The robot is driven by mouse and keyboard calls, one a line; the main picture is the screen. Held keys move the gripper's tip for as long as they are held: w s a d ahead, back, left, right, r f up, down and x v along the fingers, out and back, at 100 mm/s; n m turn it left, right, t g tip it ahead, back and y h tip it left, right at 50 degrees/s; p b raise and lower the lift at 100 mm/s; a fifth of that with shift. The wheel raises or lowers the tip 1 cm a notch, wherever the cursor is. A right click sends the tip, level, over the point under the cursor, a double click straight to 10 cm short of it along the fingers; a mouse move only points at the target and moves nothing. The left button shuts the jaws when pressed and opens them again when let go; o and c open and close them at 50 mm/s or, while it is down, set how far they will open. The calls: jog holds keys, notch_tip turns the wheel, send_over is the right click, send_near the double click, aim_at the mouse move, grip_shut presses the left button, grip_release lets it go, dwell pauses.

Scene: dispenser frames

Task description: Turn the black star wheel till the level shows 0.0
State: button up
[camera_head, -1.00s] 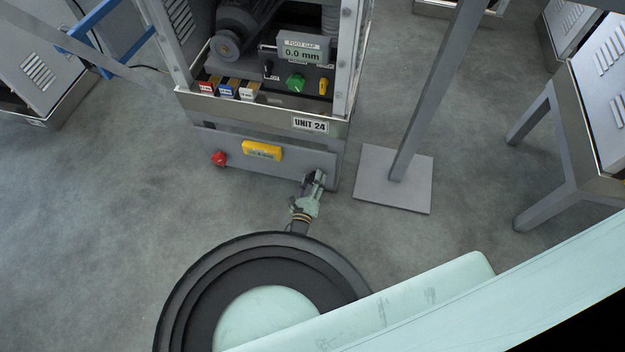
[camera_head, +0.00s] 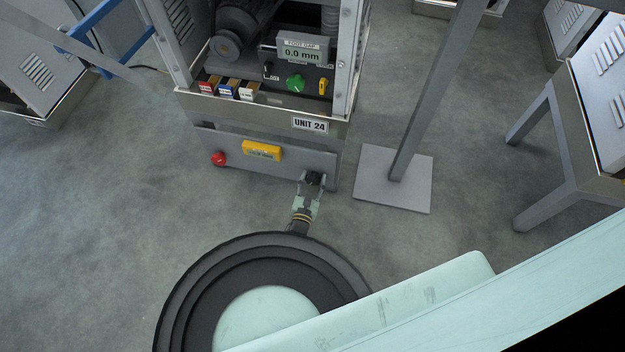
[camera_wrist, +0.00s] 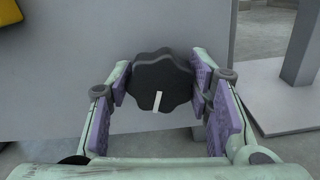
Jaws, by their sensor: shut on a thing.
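The black star wheel (camera_head: 314,178) sits low on the right end of the grey front panel below the UNIT 24 label. In the wrist view the wheel (camera_wrist: 162,72) shows face on, with a white mark pointing down. My gripper (camera_head: 312,184) is shut on it, one purple-padded finger at each side. A yellow level box (camera_head: 261,150) sits on the same panel, left of the wheel; its reading is too small to tell. A separate FOOT GAP display (camera_head: 302,50) above reads 0.0 mm.
A red knob (camera_head: 218,159) is at the panel's left. A green knob (camera_head: 295,82) and a yellow switch (camera_head: 323,86) are under the display. A post on a grey floor plate (camera_head: 393,190) stands right of my gripper. The floor on the left is clear.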

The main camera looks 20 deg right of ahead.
jog(key=m, duration=0.5)
jog(key=shift+d+m, duration=0.15)
jog(key=shift+m, duration=2.35)
jog(key=o, duration=1.1)
jog(key=shift+o, duration=0.3)
jog(key=shift+d+f, duration=0.1)
